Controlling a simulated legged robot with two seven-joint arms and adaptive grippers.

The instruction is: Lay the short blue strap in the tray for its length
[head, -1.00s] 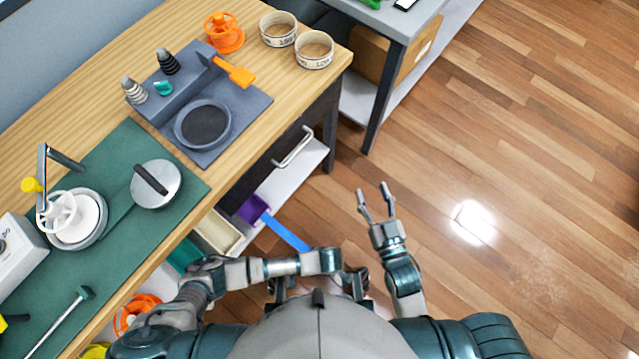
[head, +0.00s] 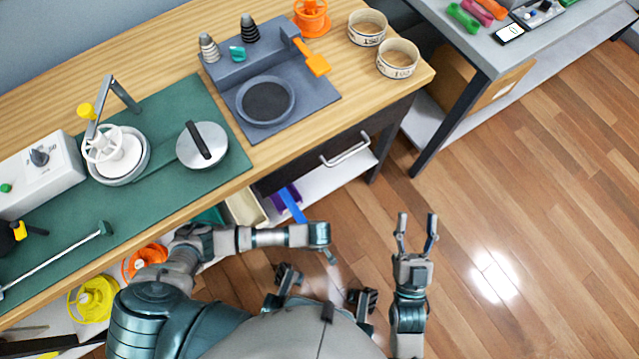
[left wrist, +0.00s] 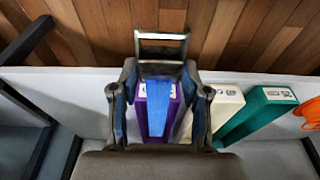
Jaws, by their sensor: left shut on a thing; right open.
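A blue strap (head: 292,205) runs from the purple tray (head: 279,198) on the low shelf toward my left gripper (head: 327,252). In the left wrist view the strap (left wrist: 164,105) lies over the purple tray (left wrist: 143,107), between my left gripper's fingers. My left gripper (left wrist: 161,62) is shut on the strap's near end; the exact grip is hard to see. My right gripper (head: 417,235) is open and empty over the floor. A cream tray (left wrist: 228,105) and a teal tray (left wrist: 262,110) stand to the right of the purple one. Their labels are too small to read.
The workbench (head: 215,185) with its drawer handle (head: 346,150) overhangs the shelf (left wrist: 85,85). Orange (head: 145,258) and yellow (head: 92,298) spools sit low at left. The floor at right is clear.

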